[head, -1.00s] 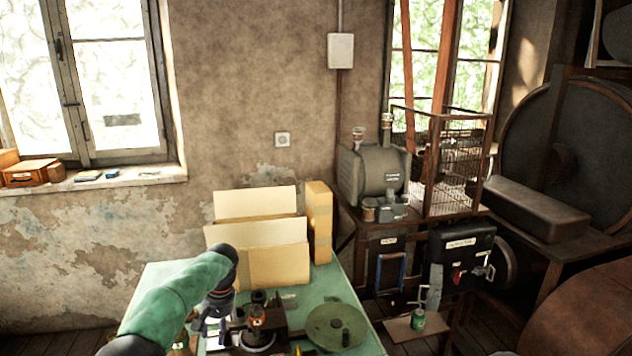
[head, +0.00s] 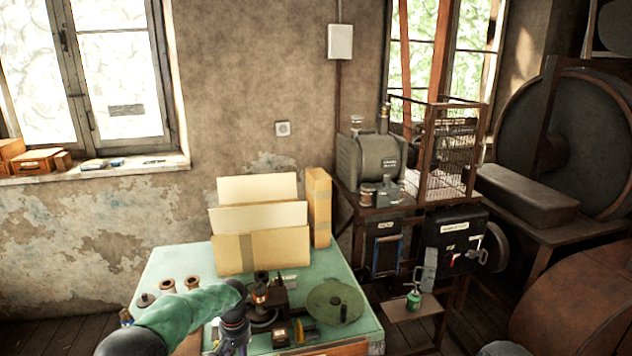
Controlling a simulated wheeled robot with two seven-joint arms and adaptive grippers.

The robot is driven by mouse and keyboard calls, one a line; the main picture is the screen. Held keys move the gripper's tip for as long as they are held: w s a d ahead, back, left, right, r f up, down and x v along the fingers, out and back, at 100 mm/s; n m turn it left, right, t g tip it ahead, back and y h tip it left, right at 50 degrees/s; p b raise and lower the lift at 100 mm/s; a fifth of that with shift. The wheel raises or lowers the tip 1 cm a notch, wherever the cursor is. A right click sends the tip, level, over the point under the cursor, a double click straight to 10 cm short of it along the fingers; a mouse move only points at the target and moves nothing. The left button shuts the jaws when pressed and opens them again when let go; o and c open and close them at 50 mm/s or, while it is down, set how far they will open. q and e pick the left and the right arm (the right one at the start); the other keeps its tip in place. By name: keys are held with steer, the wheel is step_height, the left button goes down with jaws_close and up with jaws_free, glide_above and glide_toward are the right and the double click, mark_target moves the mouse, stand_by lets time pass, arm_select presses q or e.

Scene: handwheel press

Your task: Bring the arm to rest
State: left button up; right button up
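My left arm (head: 195,312) is green and comes in from the lower left over the pale green table. My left gripper (head: 232,345) hangs down at the table's front, cut by the bottom edge of the picture. Its fingers are too dark and small to read clearly. Behind and right of it, the press (head: 278,298) stands on the table with a dark green handwheel (head: 335,304) on its right. I cannot tell whether the gripper touches anything. My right gripper is not in view.
Several spools (head: 193,283) stand at the table's left. The green tabletop (head: 200,258) is bare at the back left. A small stand with a green can (head: 413,299) is to the right.

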arm_select(q)
steer(key=s+d+f+h, duration=0.2)
steer(key=s+d+f, duration=0.2)
steer(key=s+f, duration=0.35)
steer(key=s+d+f+h, duration=0.1)
steer(key=s+d+f, duration=0.45)
steer(key=f, duration=0.35)
steer(key=s+d+f, duration=0.1)
steer(key=s+f, duration=0.1)
steer(key=s, duration=0.8)
steer(key=s+d+f+n+h, duration=0.1)
steer(key=s+f, duration=0.2)
steer(key=s, duration=0.8)
steer(key=shift+s+d+t, duration=0.2)
steer(key=shift+d+t, duration=0.15)
steer(key=shift+t, duration=0.05)
